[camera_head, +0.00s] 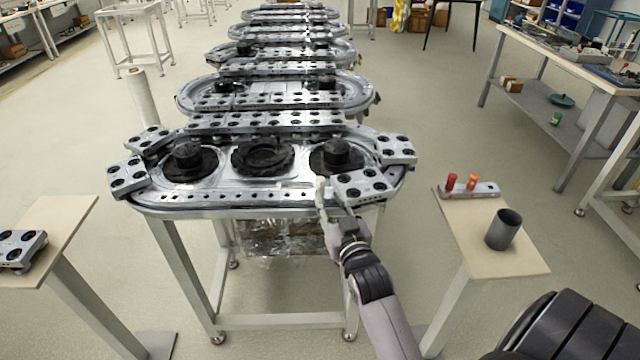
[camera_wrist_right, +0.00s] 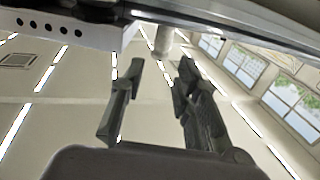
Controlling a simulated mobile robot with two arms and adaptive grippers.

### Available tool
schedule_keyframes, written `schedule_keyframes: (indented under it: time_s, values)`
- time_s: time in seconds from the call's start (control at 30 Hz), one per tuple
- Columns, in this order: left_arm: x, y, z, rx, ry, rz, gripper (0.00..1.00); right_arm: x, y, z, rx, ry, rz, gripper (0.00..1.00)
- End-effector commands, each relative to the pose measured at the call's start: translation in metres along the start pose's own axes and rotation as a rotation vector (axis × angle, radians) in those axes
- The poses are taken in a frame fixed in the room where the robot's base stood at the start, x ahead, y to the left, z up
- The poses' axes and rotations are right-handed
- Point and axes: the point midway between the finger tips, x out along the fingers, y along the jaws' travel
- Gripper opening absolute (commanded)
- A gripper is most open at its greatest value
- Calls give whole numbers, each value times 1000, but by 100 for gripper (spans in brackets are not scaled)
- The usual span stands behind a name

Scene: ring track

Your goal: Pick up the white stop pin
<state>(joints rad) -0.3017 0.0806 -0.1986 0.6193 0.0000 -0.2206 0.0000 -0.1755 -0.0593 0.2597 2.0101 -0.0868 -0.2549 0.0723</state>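The white stop pin (camera_head: 320,187) stands at the front edge of the near ring track (camera_head: 230,208), left of a silver carriage. In the right wrist view a pale cylinder, apparently this pin (camera_wrist_right: 163,42), sits past the fingertips, between their lines. My right gripper (camera_head: 336,216) is at the track's front edge, close to the pin. The wrist view shows its two dark fingers (camera_wrist_right: 160,75) apart with nothing between them. Whether a finger touches the pin cannot be told. My left gripper is not in view.
Silver carriages (camera_head: 360,184) sit on the track close by on the right. A stand (camera_head: 478,235) at right holds a block with red (camera_head: 451,182) and orange (camera_head: 473,181) pins and a dark cup (camera_head: 503,229). A left stand (camera_head: 62,219) holds another carriage (camera_head: 20,249).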

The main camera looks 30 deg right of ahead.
Motion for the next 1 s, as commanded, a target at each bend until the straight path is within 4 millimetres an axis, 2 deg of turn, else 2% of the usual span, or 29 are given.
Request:
schedule_keyframes:
  time_s: [0.1,0.37,0.5,0.63,0.93,1.0]
  values:
    - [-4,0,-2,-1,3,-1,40,20,0,-1,0,1,0,29]
    - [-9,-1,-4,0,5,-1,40,39,0,-4,-1,1,0,29]
    - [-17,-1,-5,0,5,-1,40,61,0,-11,0,1,0,29]
    - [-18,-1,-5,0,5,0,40,76,0,-8,-1,0,0,29]
    - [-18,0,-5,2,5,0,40,82,0,-7,0,-1,0,29]
    - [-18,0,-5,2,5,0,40,81,0,-7,0,-1,0,25]
